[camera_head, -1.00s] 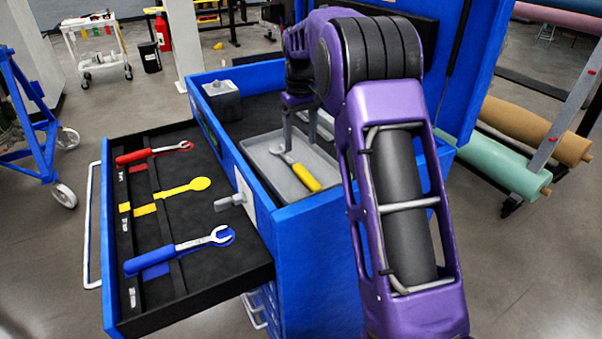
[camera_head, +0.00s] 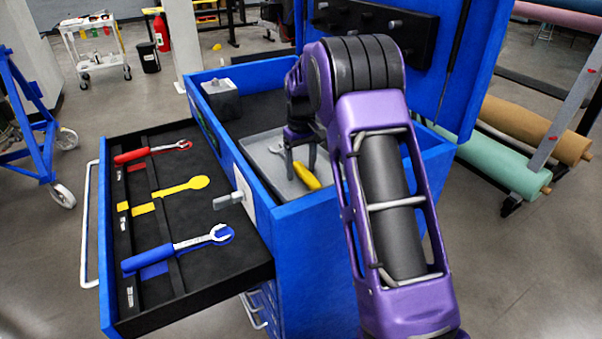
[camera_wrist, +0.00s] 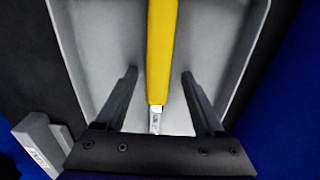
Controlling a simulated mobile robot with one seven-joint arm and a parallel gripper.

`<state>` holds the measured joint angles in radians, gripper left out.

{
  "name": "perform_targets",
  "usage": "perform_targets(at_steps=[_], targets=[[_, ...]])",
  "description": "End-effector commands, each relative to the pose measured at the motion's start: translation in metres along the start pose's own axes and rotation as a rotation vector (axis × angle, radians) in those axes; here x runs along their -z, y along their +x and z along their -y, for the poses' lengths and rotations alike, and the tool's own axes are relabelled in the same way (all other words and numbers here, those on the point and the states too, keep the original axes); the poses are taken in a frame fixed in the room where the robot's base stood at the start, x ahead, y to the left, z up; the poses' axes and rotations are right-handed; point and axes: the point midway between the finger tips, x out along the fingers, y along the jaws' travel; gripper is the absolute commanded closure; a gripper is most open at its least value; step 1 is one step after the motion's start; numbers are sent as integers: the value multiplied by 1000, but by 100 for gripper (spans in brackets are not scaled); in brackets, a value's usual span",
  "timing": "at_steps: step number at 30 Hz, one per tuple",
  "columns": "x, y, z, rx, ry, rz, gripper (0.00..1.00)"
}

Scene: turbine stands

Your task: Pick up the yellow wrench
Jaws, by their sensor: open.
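The yellow wrench (camera_head: 307,178), with a yellow handle and a silver end, lies in a grey tray (camera_head: 264,155) on top of the blue tool cabinet. My gripper (camera_head: 300,169) is low over the tray, its fingers partly covering the wrench. In the wrist view my gripper (camera_wrist: 159,74) is open, with one finger on each side of the yellow handle (camera_wrist: 161,45). Gaps show between handle and fingers, so nothing is held. How far the fingertips are above the tray floor is hard to tell.
An open drawer (camera_head: 196,272) at left holds a red wrench (camera_head: 134,156), a blue wrench (camera_head: 150,258) and an empty yellow wrench-shaped outline (camera_head: 182,187). A grey block (camera_head: 220,98) stands behind the tray. The blue lid (camera_head: 447,75) rises at the back right.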

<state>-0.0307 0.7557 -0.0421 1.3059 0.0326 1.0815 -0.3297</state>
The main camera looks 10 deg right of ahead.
Motion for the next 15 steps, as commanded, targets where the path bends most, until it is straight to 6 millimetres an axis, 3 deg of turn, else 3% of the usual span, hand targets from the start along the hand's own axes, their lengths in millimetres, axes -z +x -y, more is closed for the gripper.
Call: perform_targets(at_steps=[2, 13, 15], targets=[[0, 0, 0, 0, 0, 0, 32], [0, -1, 0, 0, 0, -1, 98], [0, -1, 0, 0, 0, -1, 100]])
